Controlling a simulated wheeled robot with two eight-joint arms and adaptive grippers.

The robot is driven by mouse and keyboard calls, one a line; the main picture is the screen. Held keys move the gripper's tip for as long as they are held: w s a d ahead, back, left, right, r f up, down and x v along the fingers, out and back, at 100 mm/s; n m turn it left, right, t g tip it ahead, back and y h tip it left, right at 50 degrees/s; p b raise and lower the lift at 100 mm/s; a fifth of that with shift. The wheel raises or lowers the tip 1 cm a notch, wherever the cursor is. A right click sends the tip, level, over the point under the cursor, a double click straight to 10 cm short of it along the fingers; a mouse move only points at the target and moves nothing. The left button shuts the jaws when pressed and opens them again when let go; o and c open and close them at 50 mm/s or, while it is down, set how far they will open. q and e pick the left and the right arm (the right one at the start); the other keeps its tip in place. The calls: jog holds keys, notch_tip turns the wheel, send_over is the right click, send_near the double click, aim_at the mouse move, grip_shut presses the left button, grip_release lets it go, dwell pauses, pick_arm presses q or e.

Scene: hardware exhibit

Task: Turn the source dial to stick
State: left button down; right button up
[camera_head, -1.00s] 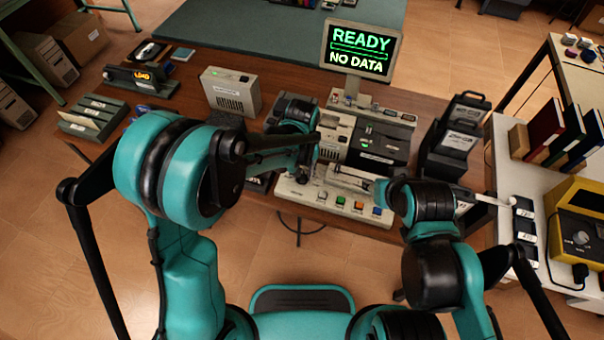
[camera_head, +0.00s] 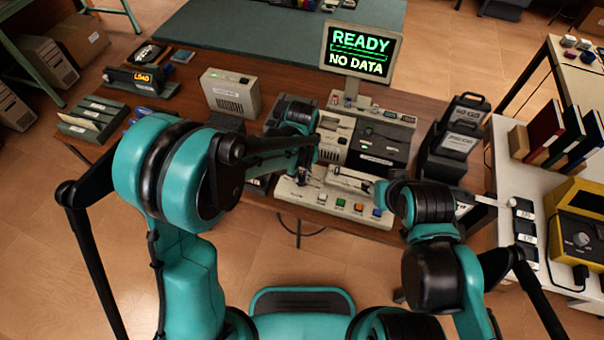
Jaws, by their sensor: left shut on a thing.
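The console (camera_head: 362,208) stands on the wooden table in the middle, with a row of coloured buttons along its front edge. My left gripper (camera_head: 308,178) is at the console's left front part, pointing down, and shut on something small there. The source dial cannot be made out on its own; my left gripper and forearm cover that spot. My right gripper (camera_head: 346,184) is low over the console's front, to the right of the left one; its fingers are too small to read. The screen (camera_head: 361,52) above the console reads "READY" and "NO DATA".
Black cartridges (camera_head: 459,139) stand right of the console. A white side table (camera_head: 507,168) holds binders and a yellow device (camera_head: 580,230).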

pick_arm(q)
jog(key=m, duration=1)
jog(key=shift+m+b, duration=0.35)
jog(key=shift+m, duration=1.85)
jog(key=shift+s, duration=0.1)
jog(key=c, duration=1.5)
grip_release()
jog(key=shift+c, duration=0.2)
